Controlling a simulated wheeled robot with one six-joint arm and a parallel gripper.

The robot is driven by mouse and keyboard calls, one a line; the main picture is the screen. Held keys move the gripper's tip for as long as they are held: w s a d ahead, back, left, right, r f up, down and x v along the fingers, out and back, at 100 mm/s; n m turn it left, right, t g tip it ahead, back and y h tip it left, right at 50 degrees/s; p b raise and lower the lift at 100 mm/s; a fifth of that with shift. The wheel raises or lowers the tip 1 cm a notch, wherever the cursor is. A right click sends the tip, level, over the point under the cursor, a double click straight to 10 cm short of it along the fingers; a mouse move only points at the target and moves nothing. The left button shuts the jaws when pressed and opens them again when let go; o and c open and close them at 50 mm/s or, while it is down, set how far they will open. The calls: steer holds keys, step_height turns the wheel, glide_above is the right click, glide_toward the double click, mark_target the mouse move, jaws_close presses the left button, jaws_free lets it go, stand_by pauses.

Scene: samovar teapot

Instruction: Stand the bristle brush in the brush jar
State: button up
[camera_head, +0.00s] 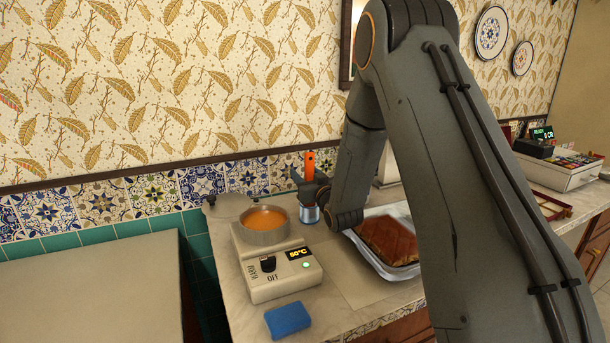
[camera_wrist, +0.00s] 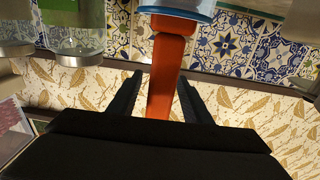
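The bristle brush shows as an upright orange handle (camera_head: 309,164), also seen in the wrist view (camera_wrist: 168,70). Its lower end goes into the brush jar (camera_head: 309,214), a small jar with a blue rim that also shows at the top of the wrist view (camera_wrist: 185,12). The bristles are hidden. My gripper (camera_head: 311,180) is just above the jar, with one finger on each side of the handle. In the wrist view my gripper (camera_wrist: 160,95) looks open, with a visible gap between the handle and the left finger.
Left of the jar stands a warmer (camera_head: 280,275) reading 50°C, with a pot of orange liquid (camera_head: 265,222) on it. A blue sponge (camera_head: 287,319) lies in front. A tray (camera_head: 398,272) with brown contents sits right of the jar. The tiled wall is close behind.

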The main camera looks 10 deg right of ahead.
mark_target(310, 179)
steer(key=s, duration=0.2)
steer(key=s+b, duration=0.1)
steer(key=s, duration=0.2)
steer(key=s+d, duration=0.1)
steer(key=s, duration=0.1)
steer(key=shift+s+d+b, duration=0.1)
steer(key=shift+s+b, duration=0.2)
steer(key=shift+s, duration=0.05)
stand_by(0.4)
